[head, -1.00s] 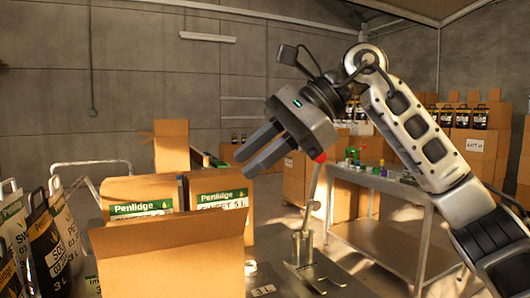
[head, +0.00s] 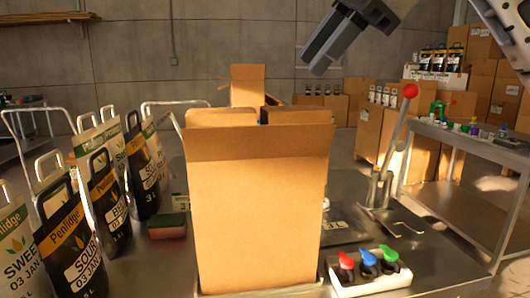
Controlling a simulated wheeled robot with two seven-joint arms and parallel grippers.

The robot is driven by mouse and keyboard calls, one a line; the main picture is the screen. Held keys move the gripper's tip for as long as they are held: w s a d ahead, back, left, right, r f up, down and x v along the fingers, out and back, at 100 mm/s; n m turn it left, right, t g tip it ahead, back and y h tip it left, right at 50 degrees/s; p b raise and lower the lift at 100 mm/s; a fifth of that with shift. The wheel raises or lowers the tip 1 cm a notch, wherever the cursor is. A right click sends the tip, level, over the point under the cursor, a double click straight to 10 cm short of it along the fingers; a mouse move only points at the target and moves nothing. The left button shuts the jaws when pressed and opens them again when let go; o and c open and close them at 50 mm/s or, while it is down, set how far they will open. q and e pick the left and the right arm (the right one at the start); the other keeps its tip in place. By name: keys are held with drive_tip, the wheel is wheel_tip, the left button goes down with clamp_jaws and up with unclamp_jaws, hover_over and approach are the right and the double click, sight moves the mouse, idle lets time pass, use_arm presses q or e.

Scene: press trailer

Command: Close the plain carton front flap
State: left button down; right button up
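The plain carton (head: 256,225) stands upright in the middle of the head view, on the metal table. Its front flap (head: 258,142) stands up from the top front edge, leaning a little toward me. Behind the flap, two brown carton-coloured tops (head: 222,117) show; I cannot tell what they belong to. My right gripper (head: 312,60) is at the top of the view, above and behind the flap, touching nothing. Its two fingers look apart and empty. My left gripper is not in view.
Several Penlidge bags (head: 108,198) stand at the left, near a sponge (head: 167,226). A block with red, green and blue levers (head: 368,268) lies at the front right. A red-knobbed lever press (head: 384,180) stands behind it. A side table (head: 470,190) is at the right.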

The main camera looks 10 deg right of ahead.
sight(257, 134)
drive_tip(key=shift+m+t+h, duration=0.3)
drive_tip(key=shift+h, duration=0.5)
drive_tip(key=x, duration=0.5)
drive_tip(key=a+b+x, duration=0.1)
drive_tip(key=x, duration=0.9)
drive_tip(key=shift+s+a+f, duration=0.15)
drive_tip(key=shift+s+a, duration=0.05)
drive_tip(key=shift+a, duration=0.25)
clamp_jaws()
